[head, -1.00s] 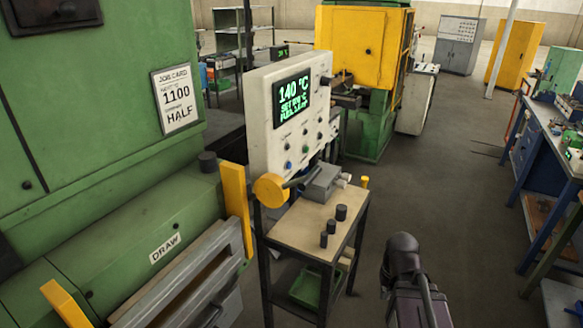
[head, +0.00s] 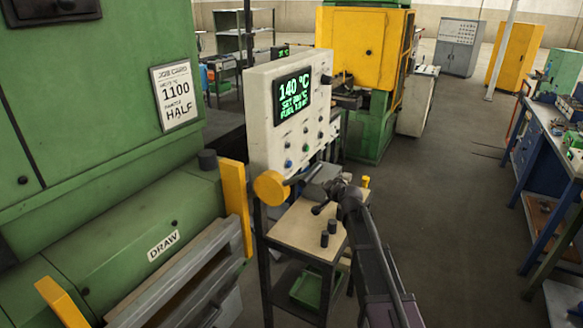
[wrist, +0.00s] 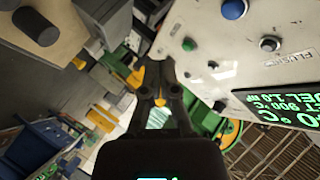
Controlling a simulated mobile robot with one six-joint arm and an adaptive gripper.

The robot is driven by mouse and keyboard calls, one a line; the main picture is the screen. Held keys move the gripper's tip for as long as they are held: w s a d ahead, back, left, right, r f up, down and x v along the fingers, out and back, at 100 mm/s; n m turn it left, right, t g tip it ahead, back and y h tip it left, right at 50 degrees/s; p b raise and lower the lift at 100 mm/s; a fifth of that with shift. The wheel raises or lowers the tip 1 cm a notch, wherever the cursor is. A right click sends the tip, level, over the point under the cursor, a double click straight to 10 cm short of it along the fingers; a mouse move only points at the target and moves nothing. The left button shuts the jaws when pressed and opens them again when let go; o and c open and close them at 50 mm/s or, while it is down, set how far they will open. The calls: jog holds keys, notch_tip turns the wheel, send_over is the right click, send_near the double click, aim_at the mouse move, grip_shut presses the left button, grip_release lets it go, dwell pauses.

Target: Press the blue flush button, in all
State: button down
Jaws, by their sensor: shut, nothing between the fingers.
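The control panel (head: 262,130) is an off-white box with a green-lit display (head: 294,95) reading 140 °C and rows of small knobs and buttons. A blue button (head: 289,163) sits low on its face; a blue button also shows at the top edge of the wrist view (wrist: 234,8). A FLUSH label (wrist: 285,56) is beside a dark button (wrist: 270,43) in the wrist view. My gripper (head: 330,195) is to the right of the panel's lower part, above the small table. Its fingers (wrist: 156,75) are shut and empty, apart from the blue button.
The small table (head: 290,232) holds a grey device and dark cylinders (head: 324,239). A yellow round piece (head: 270,187) with a dark handle is just below the panel. The green furnace (head: 90,200) fills the left, with a job card (head: 175,95). Open floor lies right.

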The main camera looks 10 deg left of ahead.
aim_at(289, 164)
jog(key=shift+m+t, duration=0.9)
jog(key=w, duration=0.1)
jog(key=w+a+r, duration=0.1)
jog(key=w+r, duration=0.1)
jog(key=w, duration=0.1)
jog(key=shift+a+r, duration=0.15)
jog(key=shift+a, duration=0.15)
jog(key=shift+a, duration=0.15)
jog(key=w+a, duration=0.3)
jog(key=a, duration=0.5)
jog(key=shift+w+a, duration=0.25)
jog(key=shift+a, duration=0.55)
dwell(1.9)
jog(key=shift+d, duration=0.1)
dwell(0.3)
jog(key=shift+s+d, duration=0.3)
jog(key=shift+d, duration=0.4)
jog(key=shift+d, duration=0.15)
